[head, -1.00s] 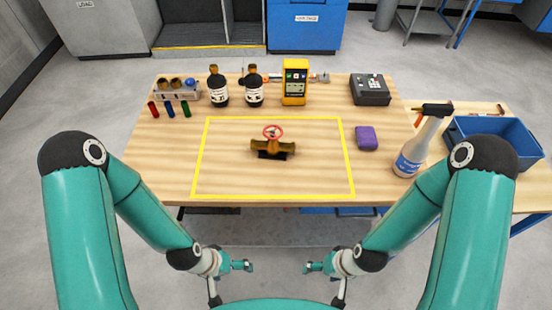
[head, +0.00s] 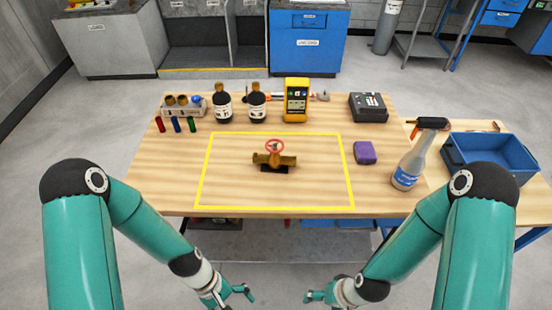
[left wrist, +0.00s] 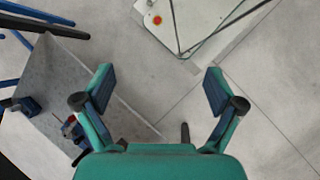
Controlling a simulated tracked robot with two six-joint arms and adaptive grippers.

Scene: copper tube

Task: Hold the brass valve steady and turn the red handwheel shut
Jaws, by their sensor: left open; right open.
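The brass valve (head: 274,160) sits on a dark base on the wooden table, inside the yellow outlined area. The red handwheel (head: 275,146) is on top of it, toward the back. My right gripper (head: 312,296) is low in front of the table's front edge, apart from the valve, open and empty. My left gripper (head: 245,292) is also low in front of the table, apart from the valve. In the left wrist view my left gripper (left wrist: 158,92) shows its two fingers spread wide over the floor with nothing between them.
Two dark bottles (head: 223,107), a yellow meter (head: 296,102) and a black box (head: 368,107) stand along the back. A purple block (head: 365,153), a spray bottle (head: 410,165) and a blue bin (head: 492,155) are at right. The table around the valve is clear.

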